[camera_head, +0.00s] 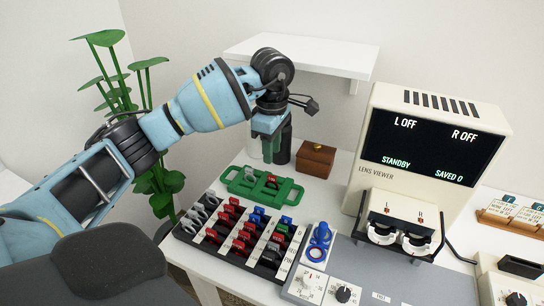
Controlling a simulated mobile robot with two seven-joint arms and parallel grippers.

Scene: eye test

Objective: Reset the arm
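My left arm comes in from the left and arches over the back left of the white table (225,262). My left gripper (275,150) points down at its end, above the table's back edge and left of a small brown box (315,159). Its dark fingers are small and seen nearly edge-on, so I cannot tell whether they are open or shut. I see nothing clearly held in them. My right gripper is not in view.
A lens viewer (375,174) reading "STANDBY" stands right. A white shelf (325,52) is behind the wrist. A plant (160,180) stands behind the forearm.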

